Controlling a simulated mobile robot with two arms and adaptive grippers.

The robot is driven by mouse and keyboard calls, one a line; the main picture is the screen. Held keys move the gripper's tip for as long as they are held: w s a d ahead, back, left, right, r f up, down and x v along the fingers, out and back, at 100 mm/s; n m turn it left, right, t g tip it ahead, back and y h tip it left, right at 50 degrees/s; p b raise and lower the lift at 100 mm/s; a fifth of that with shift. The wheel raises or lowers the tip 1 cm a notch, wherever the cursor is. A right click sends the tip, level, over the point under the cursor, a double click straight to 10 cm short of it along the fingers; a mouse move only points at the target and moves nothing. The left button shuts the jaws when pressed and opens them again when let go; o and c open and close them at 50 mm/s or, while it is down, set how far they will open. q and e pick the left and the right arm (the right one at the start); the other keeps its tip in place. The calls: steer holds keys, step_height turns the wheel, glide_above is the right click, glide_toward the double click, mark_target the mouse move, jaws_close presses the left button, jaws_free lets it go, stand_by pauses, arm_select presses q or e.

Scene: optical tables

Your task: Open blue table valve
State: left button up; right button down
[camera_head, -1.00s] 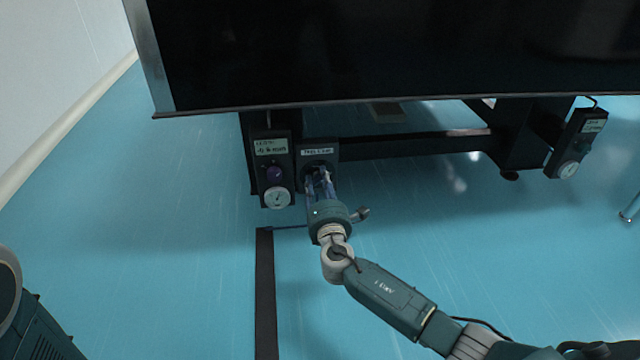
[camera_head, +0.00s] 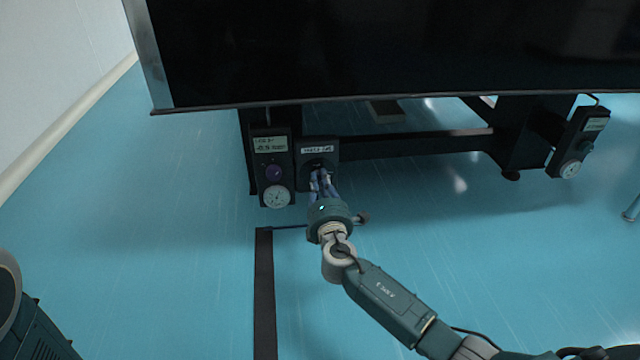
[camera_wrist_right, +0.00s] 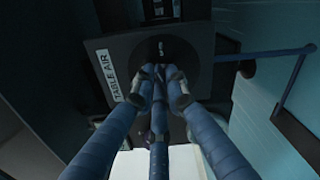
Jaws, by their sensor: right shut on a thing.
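The table air valve box (camera_head: 331,149) is a dark square panel with a white label under the table's front edge. In the right wrist view the label (camera_wrist_right: 112,76) reads "TABLE AIR". My right gripper (camera_head: 319,176) reaches up to the front of this box. In the right wrist view its blue fingers (camera_wrist_right: 158,80) are closed together at the middle of the round dark plate (camera_wrist_right: 190,50), shut on the valve knob. The knob is mostly hidden by the fingers, so its colour and setting do not show. My left gripper is not in view.
A control box (camera_head: 271,165) with a display, purple knob and round gauge hangs just left of the valve box. A similar box (camera_head: 577,145) hangs at the right. The dark tabletop (camera_head: 380,50) overhangs above.

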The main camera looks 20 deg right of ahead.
steer(key=shift+d+f+m+b, duration=0.15)
steer(key=shift+m+b, duration=0.85)
steer(key=shift+m, duration=1.2)
steer(key=c, duration=1.7)
jaws_free()
steer(key=shift+c, duration=0.2)
step_height(320, 180, up, 10)
steer(key=shift+r, duration=0.1)
